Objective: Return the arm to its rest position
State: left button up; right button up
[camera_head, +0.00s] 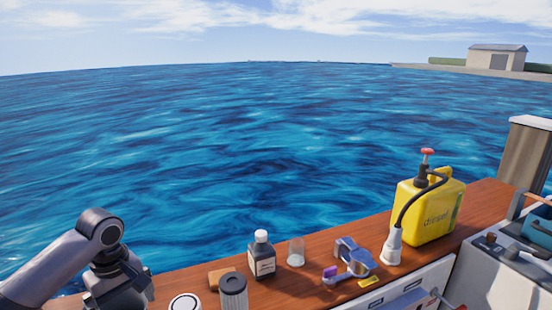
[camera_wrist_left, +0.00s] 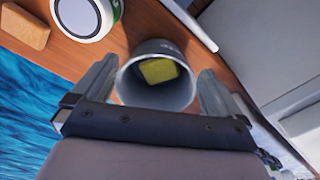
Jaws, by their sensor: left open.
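My left arm (camera_head: 110,265) comes in at the lower left of the head view, above the left end of the wooden ledge (camera_head: 325,240). Its fingertips are out of that view. In the left wrist view my left gripper (camera_wrist_left: 160,70) is open, with one finger on each side of a grey round cup (camera_wrist_left: 160,98). A yellow block (camera_wrist_left: 158,70) lies inside the cup. I cannot tell whether the fingers touch the cup. My right gripper is not in view.
On the ledge stand a brown block (camera_head: 218,278), a white-topped can (camera_head: 185,302), a grey ribbed cylinder (camera_head: 233,290), a dark bottle (camera_head: 262,257), a clear glass (camera_head: 296,252), a grey-blue metal part (camera_head: 352,257) and a yellow diesel can (camera_head: 430,212). Open water lies beyond the ledge.

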pick_arm(q)
jog(key=s+d+f+m+t+h, duration=0.2)
jog(key=s+d+f+m, duration=0.85)
jog(key=s+d, duration=0.25)
jog(key=s+a+r+m+t+y, duration=0.1)
jog(key=s+m, duration=0.2)
jog(key=s, duration=0.9)
jog(key=w+d+f+t+h, duration=0.1)
jog(key=w+d+f+t, duration=0.1)
jog(key=w+f+t, duration=0.4)
jog(key=shift+d+f+t+h, duration=0.25)
jog(key=shift+f+t, duration=0.35)
jog(key=shift+f, duration=0.8)
jog(key=shift+w+m, duration=0.1)
jog(key=shift+m, duration=0.15)
